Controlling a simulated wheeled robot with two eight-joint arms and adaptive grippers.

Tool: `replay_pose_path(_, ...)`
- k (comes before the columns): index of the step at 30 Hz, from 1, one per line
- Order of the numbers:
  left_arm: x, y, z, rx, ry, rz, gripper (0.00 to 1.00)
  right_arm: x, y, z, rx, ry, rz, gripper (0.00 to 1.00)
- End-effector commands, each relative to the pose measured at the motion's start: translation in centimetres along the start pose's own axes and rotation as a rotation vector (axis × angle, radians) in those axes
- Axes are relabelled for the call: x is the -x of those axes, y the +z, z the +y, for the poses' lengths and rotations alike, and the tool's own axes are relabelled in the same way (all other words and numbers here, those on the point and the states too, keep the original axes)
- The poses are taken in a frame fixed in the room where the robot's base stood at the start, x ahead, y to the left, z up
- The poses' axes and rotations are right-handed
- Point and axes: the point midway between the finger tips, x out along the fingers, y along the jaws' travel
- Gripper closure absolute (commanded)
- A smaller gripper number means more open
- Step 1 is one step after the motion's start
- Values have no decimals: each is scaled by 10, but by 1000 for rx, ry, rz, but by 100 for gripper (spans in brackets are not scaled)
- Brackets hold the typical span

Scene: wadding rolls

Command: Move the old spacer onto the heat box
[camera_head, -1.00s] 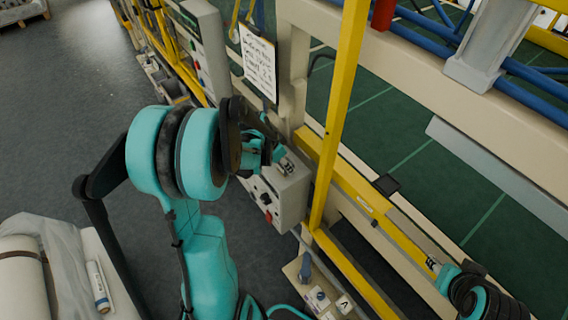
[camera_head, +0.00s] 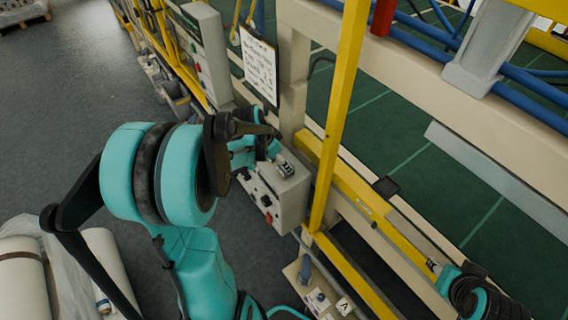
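A small grey-and-black piece, seemingly the old spacer (camera_head: 286,169), rests on top of the grey box with buttons, which I take for the heat box (camera_head: 288,201). My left gripper (camera_head: 272,149) is just behind and left of the piece and looks apart from it. Its fingers are small and partly hidden by my arm, so its opening is unclear. My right gripper (camera_head: 440,270) is at the lower right, at the end of the yellow beam, by a similar small striped piece (camera_head: 432,265). I cannot tell whether it grips that piece.
A yellow post (camera_head: 340,120) stands right of the box, and a yellow beam (camera_head: 370,205) runs behind it. A paper sheet (camera_head: 259,62) hangs above. A panel with switches (camera_head: 318,300) is below. White rolls (camera_head: 22,275) lie at lower left. Grey floor (camera_head: 70,120) is open at left.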

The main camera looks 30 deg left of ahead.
Motion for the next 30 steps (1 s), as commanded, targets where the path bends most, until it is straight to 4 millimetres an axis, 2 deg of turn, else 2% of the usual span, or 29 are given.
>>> replay_pose_path(1, 15, 0, 0, 3, -1, 0, 42, 3, -2, 0, 0, 0, 0, 60)
replay_pose_path(6, 50, 0, 0, 2, 0, -1, 42, 8, -6, 0, 0, 0, 0, 60)
replay_pose_path(13, 75, 0, 1, 1, -1, -1, 42, 11, -8, 0, 0, 0, 0, 60)
replay_pose_path(16, 82, -3, 13, 14, -12, 0, 42, 11, -8, 0, 0, 0, 0, 60)
replay_pose_path(19, 91, -7, 40, 50, -42, 3, 42, 10, -8, 0, 0, 0, 0, 60)
replay_pose_path(22, 102, -8, 77, 107, -87, 19, 42, 10, -8, 0, 0, 0, 0, 60)
replay_pose_path(27, 117, 1, 137, 210, -155, 87, 42, 10, -7, 0, 0, 0, 0, 60)
replay_pose_path(30, 121, 9, 162, 263, -177, 137, 42, 10, -7, 0, 0, 0, 0, 60)
